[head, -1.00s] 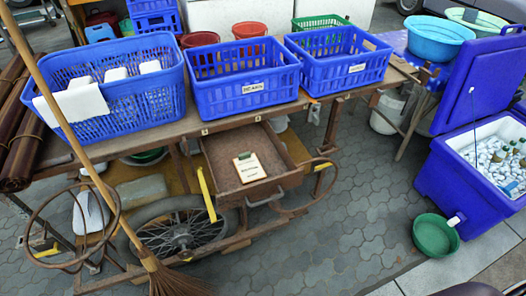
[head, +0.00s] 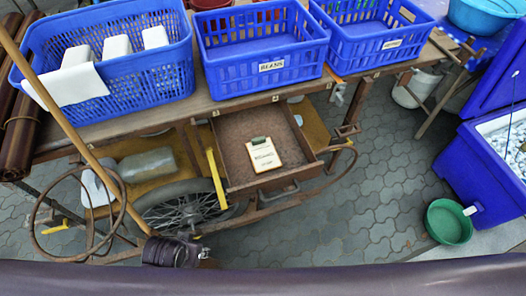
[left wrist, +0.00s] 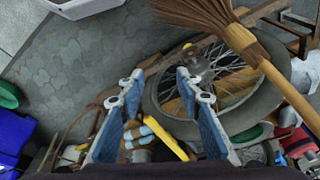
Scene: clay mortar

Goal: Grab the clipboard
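The clipboard (head: 263,155) is a small cream board with printed lines and a dark green clip. It lies flat in the open brown wooden drawer (head: 232,150) under the table, as the head view shows. My left gripper (left wrist: 160,77) is open in the left wrist view, its two blue-padded fingers apart with nothing held between them. In the head view, a dark part of my arm covers the bottom edge, and the left fingers cannot be made out. I cannot make out the clipboard in the left wrist view. My right gripper is not in view.
Blue crates (head: 265,50) stand on the table (head: 180,118) above the drawer. A broom (head: 75,120) leans at the left, near a spoked wheel (head: 185,210). A yellow bar (head: 217,178) stands beside the drawer's left side. A green bowl (head: 449,222) sits at the right. Paving between is clear.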

